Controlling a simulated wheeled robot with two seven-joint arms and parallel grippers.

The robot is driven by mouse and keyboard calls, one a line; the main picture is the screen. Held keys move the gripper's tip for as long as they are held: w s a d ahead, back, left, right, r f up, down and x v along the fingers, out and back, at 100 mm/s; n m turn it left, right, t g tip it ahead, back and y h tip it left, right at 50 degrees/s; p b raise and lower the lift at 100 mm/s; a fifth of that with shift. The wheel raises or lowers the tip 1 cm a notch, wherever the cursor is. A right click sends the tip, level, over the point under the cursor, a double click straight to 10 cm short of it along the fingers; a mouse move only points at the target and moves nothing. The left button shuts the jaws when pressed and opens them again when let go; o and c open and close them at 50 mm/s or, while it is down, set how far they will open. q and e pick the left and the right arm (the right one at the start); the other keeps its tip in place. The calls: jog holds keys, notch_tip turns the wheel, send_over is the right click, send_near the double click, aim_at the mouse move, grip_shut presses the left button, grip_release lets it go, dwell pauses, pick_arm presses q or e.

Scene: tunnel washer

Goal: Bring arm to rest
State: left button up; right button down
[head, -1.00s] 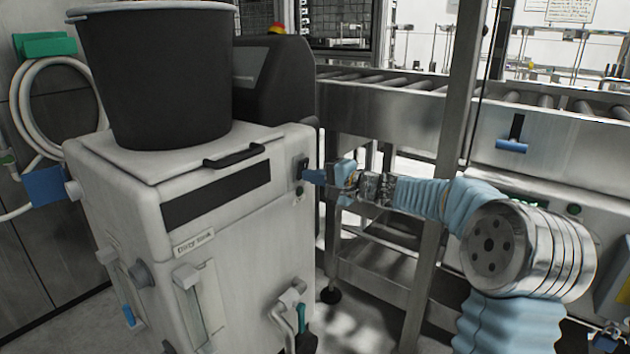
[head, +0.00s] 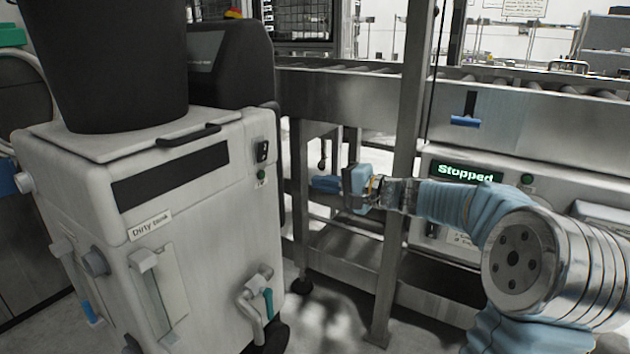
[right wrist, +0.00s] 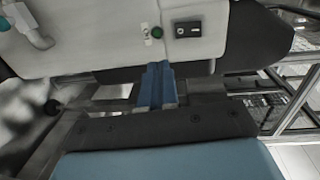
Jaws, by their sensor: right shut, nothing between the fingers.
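My right arm comes in from the right in the head view, in a light blue sleeve. Its gripper (head: 326,184) is shut and empty, pointing left, a short gap to the right of the white dirty tank cart (head: 205,200). In the right wrist view the blue fingers (right wrist: 157,88) are closed together. Beyond them is the cart's panel (right wrist: 120,35) with a black rocker switch (right wrist: 187,30) and a green button (right wrist: 157,32). In the head view this switch (head: 262,150) is apart from the fingers. My left gripper is not in view.
A dark bucket (head: 118,60) stands on the cart. A steel conveyor frame (head: 345,105) runs behind, with an upright post (head: 405,150) close beside my right forearm. A display (head: 467,173) reads "Stopped". A blue-handled lever (head: 466,121) hangs on the conveyor side.

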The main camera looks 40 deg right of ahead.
dwell(0.5)
jog(key=a+f+n+g+p, duration=0.1)
jog(key=a+f+g, duration=0.25)
jog(key=f, duration=0.65)
jog(key=s+a+f+g+h+p, duration=0.1)
jog(key=a+f+g, duration=0.25)
jog(key=f, duration=0.55)
jog(key=a+f+n+g+p, duration=0.15)
jog(key=a+f, duration=0.35)
jog(key=f, duration=0.5)
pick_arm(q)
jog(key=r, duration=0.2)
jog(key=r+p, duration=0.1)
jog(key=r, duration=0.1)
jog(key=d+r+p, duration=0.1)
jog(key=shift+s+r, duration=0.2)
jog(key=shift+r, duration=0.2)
pick_arm(e)
jog(key=s+a+f+n+g+h, duration=0.1)
jog(key=s+a+f+n+g, duration=0.5)
jog(key=s+a+f, duration=1.2)
jog(key=s+n, duration=0.2)
jog(key=n, duration=0.1)
jog(key=shift+a+f, duration=0.2)
jog(key=shift+f, duration=0.1)
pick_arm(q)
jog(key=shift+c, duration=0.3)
